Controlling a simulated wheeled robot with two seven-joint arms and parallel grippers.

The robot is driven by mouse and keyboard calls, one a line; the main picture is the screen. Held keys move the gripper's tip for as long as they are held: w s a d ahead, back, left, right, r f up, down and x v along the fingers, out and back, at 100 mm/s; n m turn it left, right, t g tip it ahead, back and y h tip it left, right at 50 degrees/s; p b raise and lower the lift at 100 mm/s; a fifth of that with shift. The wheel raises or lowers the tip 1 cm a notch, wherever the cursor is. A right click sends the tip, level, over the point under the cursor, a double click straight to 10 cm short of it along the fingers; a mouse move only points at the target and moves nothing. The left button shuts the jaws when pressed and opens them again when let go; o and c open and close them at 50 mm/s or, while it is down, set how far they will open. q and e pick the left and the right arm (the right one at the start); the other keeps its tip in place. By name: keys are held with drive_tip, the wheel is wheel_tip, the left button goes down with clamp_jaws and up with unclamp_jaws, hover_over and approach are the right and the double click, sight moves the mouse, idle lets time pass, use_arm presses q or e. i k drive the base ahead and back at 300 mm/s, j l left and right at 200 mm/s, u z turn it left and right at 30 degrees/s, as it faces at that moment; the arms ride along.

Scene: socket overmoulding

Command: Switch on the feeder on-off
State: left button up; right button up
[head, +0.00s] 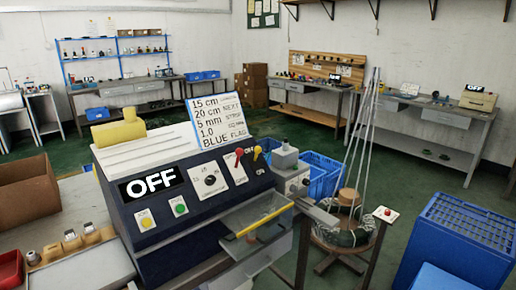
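A dark machine (130,235) with a sloped control panel fills the middle of the head view. Its display (150,184) reads OFF. The panel carries a rotary knob (210,180), a red-tipped toggle (239,153), a yellow-tipped toggle (257,152), a yellow button (145,220) and a green button (179,207). To the right, a white box with a red button (386,212) tops a post beside a wire reel stand (343,236). Labels are too small to tell which control is the feeder on-off. Neither gripper is in view.
A sign (219,120) with cutting values stands atop the machine. A clear guard with a yellow bar (262,224) juts out in front. Blue crates (460,235) stand at the right. A second OFF display (475,88) sits on the far right bench.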

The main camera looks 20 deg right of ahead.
sight(257, 149)
drive_tip(key=i+l+u, duration=0.2)
drive_tip(key=l, duration=0.4)
drive_tip(key=i+l+u, duration=0.2)
drive_tip(key=l, duration=0.4)
drive_tip(key=l+u, duration=0.15)
drive_tip(key=l, duration=0.45)
drive_tip(key=i+l+u, duration=0.2)
drive_tip(key=l, duration=0.45)
